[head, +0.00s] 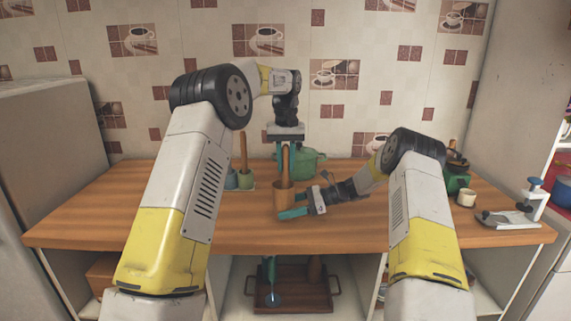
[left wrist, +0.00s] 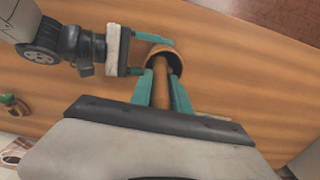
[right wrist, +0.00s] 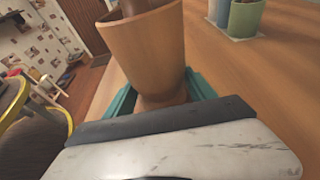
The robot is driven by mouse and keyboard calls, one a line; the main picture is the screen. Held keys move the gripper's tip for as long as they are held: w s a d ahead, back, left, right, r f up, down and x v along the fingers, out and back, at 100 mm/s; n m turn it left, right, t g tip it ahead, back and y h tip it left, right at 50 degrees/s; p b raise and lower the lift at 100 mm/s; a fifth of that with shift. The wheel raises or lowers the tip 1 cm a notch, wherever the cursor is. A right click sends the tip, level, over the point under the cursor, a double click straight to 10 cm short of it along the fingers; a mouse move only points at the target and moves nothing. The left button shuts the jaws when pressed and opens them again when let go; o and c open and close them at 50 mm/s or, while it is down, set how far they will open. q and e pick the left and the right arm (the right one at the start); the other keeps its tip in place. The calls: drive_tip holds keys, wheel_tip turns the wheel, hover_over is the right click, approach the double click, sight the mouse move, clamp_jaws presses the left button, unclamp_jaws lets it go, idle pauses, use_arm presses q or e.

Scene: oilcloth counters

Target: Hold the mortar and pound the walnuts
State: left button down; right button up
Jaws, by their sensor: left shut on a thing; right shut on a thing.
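A brown wooden mortar (head: 283,202) stands upright on the counter. A wooden pestle (head: 285,160) reaches down into it. My left gripper (head: 285,164) is shut on the pestle above the mortar; the left wrist view shows its teal fingers on either side of the pestle (left wrist: 160,88), whose lower end is inside the mortar (left wrist: 173,55). My right gripper (head: 294,212) is shut on the mortar low down from the right. In the right wrist view the mortar (right wrist: 145,48) rises between the teal fingers, with the pestle (right wrist: 133,6) at its mouth. No walnuts are visible; the mortar's inside is dark.
A green pot (head: 311,161) stands behind the mortar. Green (head: 246,180) and blue (head: 231,181) cups stand to the left. The counter's left part (head: 100,220) is clear.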

use_arm(q)
drive_tip(key=shift+f, duration=0.2)
drive_tip(key=shift+f, duration=1.1)
drive_tip(key=shift+r, duration=1.05)
drive_tip(key=shift+w+a+r, duration=0.25)
drive_tip(key=shift+a+r, duration=0.05)
drive_tip(key=shift+a, duration=0.4)
